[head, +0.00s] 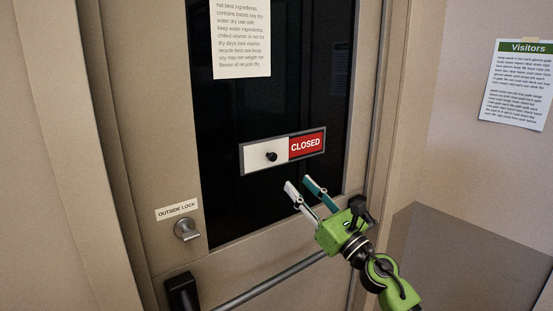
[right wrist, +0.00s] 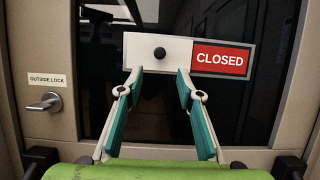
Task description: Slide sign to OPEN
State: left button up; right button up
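The sliding sign (head: 283,151) is on the dark window of the door. Its red panel reads CLOSED (head: 306,145) on the right, and a pale slider plate covers the left. A black knob (head: 271,156) sticks out from the pale plate. In the right wrist view the knob (right wrist: 159,54) is ahead, above and between the fingertips. My right gripper (head: 298,184) is open and empty, just below and right of the knob in the head view, apart from it. It also shows in the right wrist view (right wrist: 159,78). My left gripper is not in view.
Below the sign, a push bar (head: 270,283) crosses the door. A lever labelled OUTSIDE LOCK (head: 187,230) is at the lower left. A paper notice (head: 241,38) hangs above the sign, and a Visitors sheet (head: 518,85) is on the right wall.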

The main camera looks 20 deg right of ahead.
aim_at(274, 158)
jog(key=p+x, duration=0.2)
jog(key=x, duration=0.8)
jog(key=shift+w, duration=0.1)
jog(key=shift+w+a+r, duration=0.25)
jog(key=shift+w, duration=0.4)
grip_shut()
